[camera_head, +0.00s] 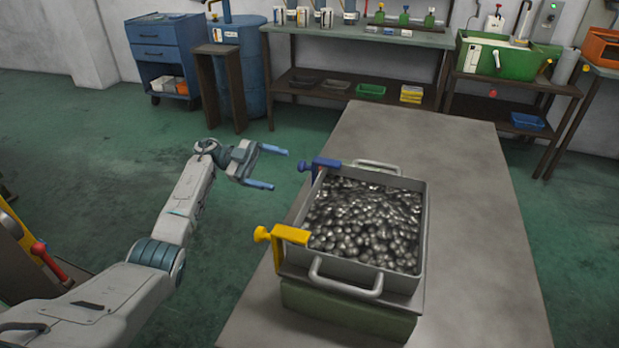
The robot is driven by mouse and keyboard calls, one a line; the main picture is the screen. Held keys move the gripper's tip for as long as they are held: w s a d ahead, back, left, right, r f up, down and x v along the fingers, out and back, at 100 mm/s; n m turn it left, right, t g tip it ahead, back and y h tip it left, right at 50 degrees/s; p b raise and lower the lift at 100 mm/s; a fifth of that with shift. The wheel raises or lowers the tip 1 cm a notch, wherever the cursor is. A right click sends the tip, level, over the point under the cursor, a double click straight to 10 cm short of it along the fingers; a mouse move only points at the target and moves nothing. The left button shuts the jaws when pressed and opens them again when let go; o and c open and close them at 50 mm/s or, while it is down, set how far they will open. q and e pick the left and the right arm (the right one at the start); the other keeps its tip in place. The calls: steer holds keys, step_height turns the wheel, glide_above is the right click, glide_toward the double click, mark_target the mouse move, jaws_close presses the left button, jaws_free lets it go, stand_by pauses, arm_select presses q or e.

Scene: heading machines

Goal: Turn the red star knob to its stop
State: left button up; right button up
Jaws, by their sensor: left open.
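A small red knob-like thing (493,93) shows below the green tank at the back right; it is too small to tell whether it is star-shaped. A red ball-ended handle (40,249) stands at the left edge. No clear red star knob shows elsewhere. My left gripper (279,169) is open and empty, with its fingers pointing right, left of the blue clamp (325,164). It appears apart from the clamp. My right gripper is not in view.
A metal bin (423,240) of dark round parts, with a blue and a yellow clamp (290,236) on its left side, stands on a green block (345,310) on the grey table (480,250). The table's right part is clear. Workbenches (355,38) line the back.

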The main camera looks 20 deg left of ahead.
arm_select(q)
steer(key=d+p, duration=0.2)
steer(key=d, duration=0.7)
steer(key=shift+s+r+p, duration=0.1)
steer(key=shift+p, duration=0.3)
steer(key=shift+d, duration=0.8)
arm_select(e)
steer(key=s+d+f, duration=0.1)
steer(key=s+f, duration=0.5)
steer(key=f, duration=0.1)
arm_select(q)
steer(key=c, duration=1)
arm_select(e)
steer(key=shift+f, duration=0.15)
